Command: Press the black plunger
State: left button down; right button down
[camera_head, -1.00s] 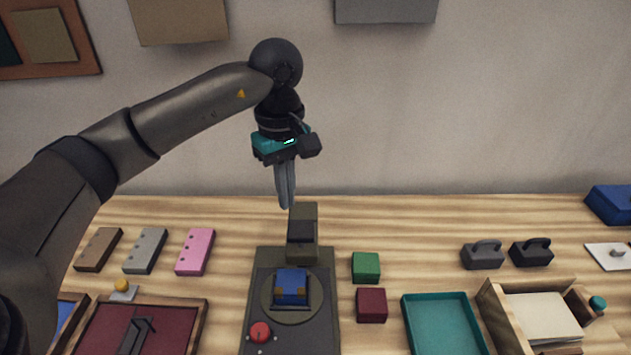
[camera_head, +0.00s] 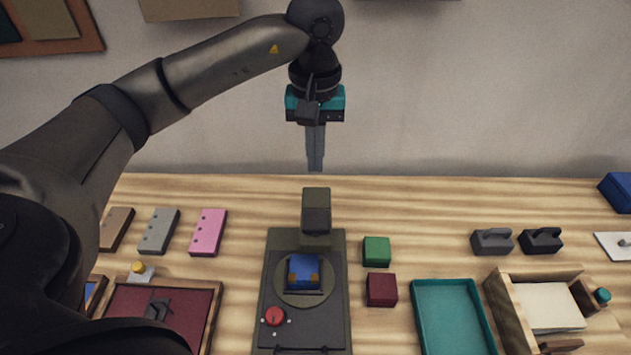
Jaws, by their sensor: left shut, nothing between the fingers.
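An olive-and-black device (camera_head: 338,270) stands on the wooden table near the centre. At its back is an upright post (camera_head: 316,195) with a black block (camera_head: 316,220) on its front. I cannot tell for sure whether this block is the black plunger. A round plate in front of the post holds a blue block (camera_head: 303,270), and a red knob (camera_head: 273,316) is at front left. My left gripper (camera_head: 315,166) is shut and empty, fingers pointing down. In the picture its tips are just above the post's top, apart from it. My right gripper is not in view.
Green (camera_head: 376,250) and dark red (camera_head: 381,289) blocks sit right of the device. A teal tray (camera_head: 418,315) and a wooden box (camera_head: 508,312) are further right. Pink (camera_head: 208,232), grey and brown blocks lie left, behind a wood-framed dark red tray (camera_head: 190,310).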

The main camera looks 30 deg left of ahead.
aim_at(315, 219)
pick_arm(q)
notch_tip(315, 219, down, 13)
jog(key=shift+f+p, duration=0.1)
jog(key=shift+p, duration=0.7)
